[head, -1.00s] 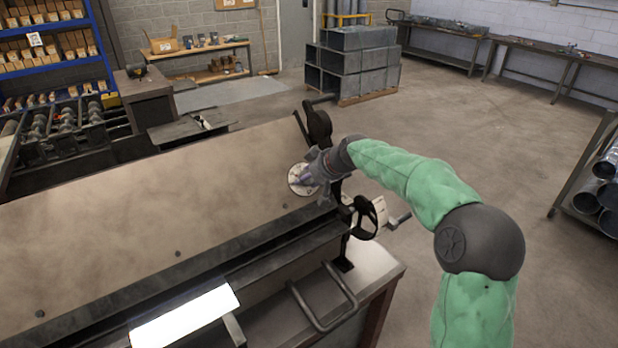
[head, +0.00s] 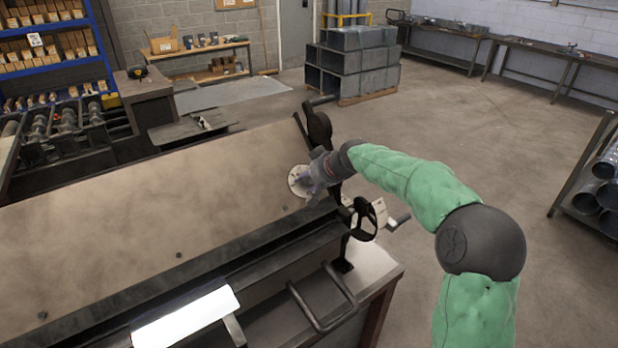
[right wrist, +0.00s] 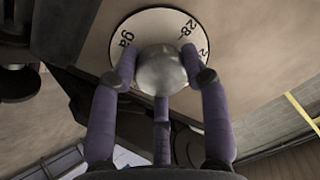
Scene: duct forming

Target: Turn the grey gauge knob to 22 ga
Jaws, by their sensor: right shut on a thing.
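The grey gauge knob (right wrist: 162,70) shows in the right wrist view as a round metal knob in the middle of a white dial (right wrist: 152,22). The dial reads "ga" at its left and "28" at its upper right; another number at the right edge is partly hidden. My right gripper (right wrist: 162,82) is shut on the knob, with purple fingers on both sides of it. In the head view the right gripper (head: 312,177) covers most of the knob, and the dial (head: 297,181) shows beside it on the sloped machine panel. The left gripper is not in view.
The dial sits near the right end of the long tan machine panel (head: 170,200). A black handwheel (head: 363,219) stands just below and right of my gripper. A bent metal handle (head: 325,300) is in front. Open floor lies to the right.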

